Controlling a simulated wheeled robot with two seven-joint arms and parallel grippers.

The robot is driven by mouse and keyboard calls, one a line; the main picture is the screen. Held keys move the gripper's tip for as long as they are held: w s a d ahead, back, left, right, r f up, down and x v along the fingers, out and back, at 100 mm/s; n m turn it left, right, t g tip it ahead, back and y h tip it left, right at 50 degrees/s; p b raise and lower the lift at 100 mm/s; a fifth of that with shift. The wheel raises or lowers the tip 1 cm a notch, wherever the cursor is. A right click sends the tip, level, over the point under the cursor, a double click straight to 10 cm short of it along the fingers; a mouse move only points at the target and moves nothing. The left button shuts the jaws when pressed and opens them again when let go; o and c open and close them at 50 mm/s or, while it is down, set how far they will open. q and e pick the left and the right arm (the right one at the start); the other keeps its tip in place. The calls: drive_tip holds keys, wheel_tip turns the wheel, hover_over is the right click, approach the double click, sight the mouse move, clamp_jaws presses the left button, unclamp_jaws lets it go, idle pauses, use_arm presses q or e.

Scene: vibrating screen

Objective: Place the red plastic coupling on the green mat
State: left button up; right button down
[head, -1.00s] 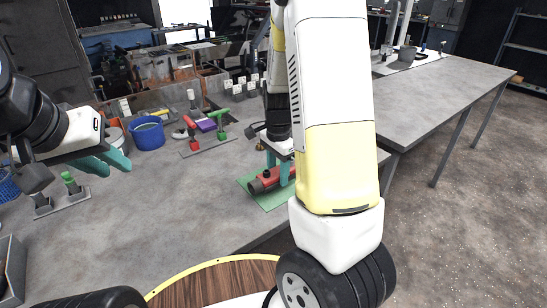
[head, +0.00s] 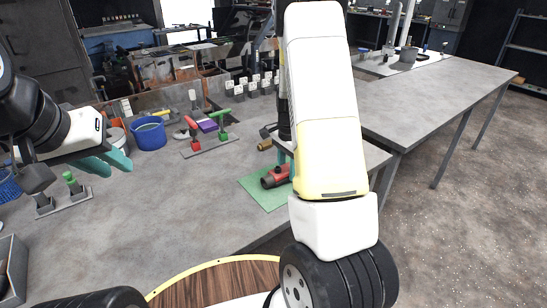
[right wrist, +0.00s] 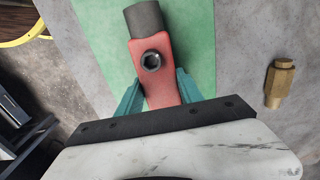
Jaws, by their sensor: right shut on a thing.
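The red plastic coupling (head: 276,177) with a dark grey end is over the green mat (head: 262,197) on the bench. In the right wrist view the coupling (right wrist: 157,75) lies between the teal fingers of my right gripper (right wrist: 160,92), which is shut on it, with the mat (right wrist: 195,40) behind. I cannot tell whether the coupling touches the mat. In the head view my right arm hides part of the mat and most of the right gripper. My left gripper (head: 117,166) is open and empty above the bench at the left.
A blue bucket (head: 149,133), a rack with red and green handled valves (head: 207,138) and a green-topped valve (head: 72,184) stand on the bench. A grey bin (head: 10,270) is at the lower left. The bench middle is clear.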

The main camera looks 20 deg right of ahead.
drive_tip(key=c, duration=0.8)
unclamp_jaws()
drive_tip(key=shift+f, duration=0.1)
drive_tip(key=shift+o, duration=0.2)
wheel_tip(320, 180, up, 11)
wheel_tip(320, 180, up, 7)
drive_tip(key=n+t+y, duration=0.1)
drive_tip(key=n, duration=0.2)
hover_over(287, 167)
drive_tip(key=s+a, duration=0.3)
drive_tip(key=s, duration=0.1)
drive_tip(key=s+a+r+n+t, duration=0.1)
drive_tip(key=s+a+r+n, duration=0.2)
drive_tip(key=s, duration=0.3)
drive_tip(key=s+a+r+n+t, duration=0.2)
drive_tip(key=s+a+r+n, duration=0.1)
drive_tip(key=s+n, duration=0.2)
drive_tip(key=s+a+r+n+t+y, duration=0.1)
drive_tip(key=s+a+r+n+t, duration=0.1)
drive_tip(key=s, duration=0.5)
drive_tip(key=shift+a+r+n, duration=0.45)
drive_tip(key=shift+r+n, duration=0.25)
drive_tip(key=shift+n, duration=0.2)
drive_tip(key=shift+s, duration=0.1)
